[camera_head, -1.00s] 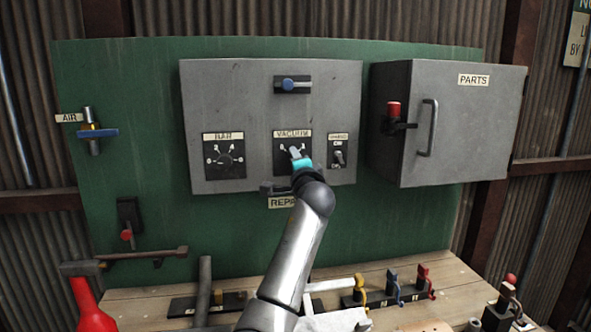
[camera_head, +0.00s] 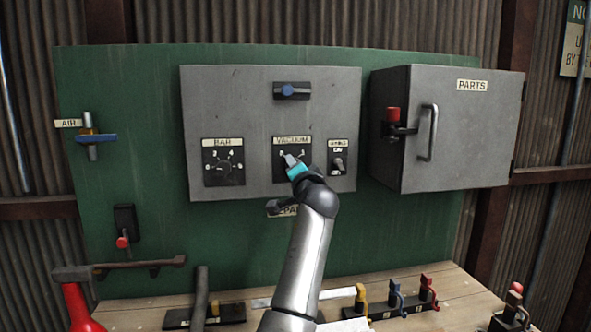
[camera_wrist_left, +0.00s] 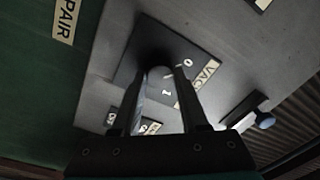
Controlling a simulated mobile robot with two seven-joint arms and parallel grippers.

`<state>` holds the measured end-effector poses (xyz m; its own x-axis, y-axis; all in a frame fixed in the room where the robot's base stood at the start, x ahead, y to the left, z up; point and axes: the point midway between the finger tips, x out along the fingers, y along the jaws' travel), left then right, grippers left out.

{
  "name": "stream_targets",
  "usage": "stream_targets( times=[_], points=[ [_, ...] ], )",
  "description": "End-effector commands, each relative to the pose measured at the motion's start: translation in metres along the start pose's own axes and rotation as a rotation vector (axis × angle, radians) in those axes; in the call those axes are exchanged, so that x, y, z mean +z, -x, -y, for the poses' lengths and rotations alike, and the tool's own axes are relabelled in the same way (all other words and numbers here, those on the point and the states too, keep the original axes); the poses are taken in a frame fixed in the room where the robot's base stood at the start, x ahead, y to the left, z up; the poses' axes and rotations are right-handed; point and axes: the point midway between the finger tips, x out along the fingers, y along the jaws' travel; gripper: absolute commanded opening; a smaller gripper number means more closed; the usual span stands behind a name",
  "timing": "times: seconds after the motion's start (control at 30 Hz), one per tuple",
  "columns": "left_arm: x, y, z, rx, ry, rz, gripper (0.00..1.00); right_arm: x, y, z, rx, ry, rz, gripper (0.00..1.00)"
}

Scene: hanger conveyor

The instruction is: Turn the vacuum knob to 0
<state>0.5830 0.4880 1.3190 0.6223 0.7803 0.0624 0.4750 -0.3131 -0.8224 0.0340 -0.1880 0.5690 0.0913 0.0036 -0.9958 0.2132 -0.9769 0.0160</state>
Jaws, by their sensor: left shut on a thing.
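The vacuum panel (camera_head: 305,147) is a small black plate with a VACUUM label on the grey control box. My left gripper (camera_head: 290,160) reaches up to it from below and covers most of its knob. In the left wrist view the two dark fingers of my gripper (camera_wrist_left: 160,95) are shut on the grey vacuum knob (camera_wrist_left: 158,73), one on each side. The knob's exact pointing direction is hidden by the fingers. My right gripper is not in view.
The BAR dial (camera_head: 223,163) is left of the vacuum panel and a toggle switch (camera_head: 338,158) close to its right. A blue knob (camera_head: 288,91) is above. The grey PARTS cabinet (camera_head: 460,125) stands right. Tools and coloured levers line the bench below.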

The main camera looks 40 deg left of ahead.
Motion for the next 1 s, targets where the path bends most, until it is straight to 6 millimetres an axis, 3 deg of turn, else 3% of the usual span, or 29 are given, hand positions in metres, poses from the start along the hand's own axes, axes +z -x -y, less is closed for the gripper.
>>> stream_targets(
  times=[0.2,0.23,0.47,0.77,1.0],
  points=[
    [0.0,0.0,-0.001,0.003,0.004,0.0,0.0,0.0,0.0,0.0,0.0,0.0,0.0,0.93],
    [0.0,0.0,-0.001,0.003,0.004,0.0,0.46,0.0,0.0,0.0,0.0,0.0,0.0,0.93],
    [0.0,0.0,0.0,0.002,0.002,0.0,0.71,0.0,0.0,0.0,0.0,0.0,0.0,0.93],
    [0.0,0.001,0.0,0.001,0.001,0.0,0.73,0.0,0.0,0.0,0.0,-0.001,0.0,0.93],
    [0.0,0.019,-0.001,0.001,0.003,-0.002,0.73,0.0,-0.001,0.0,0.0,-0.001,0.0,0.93]
  ],
)
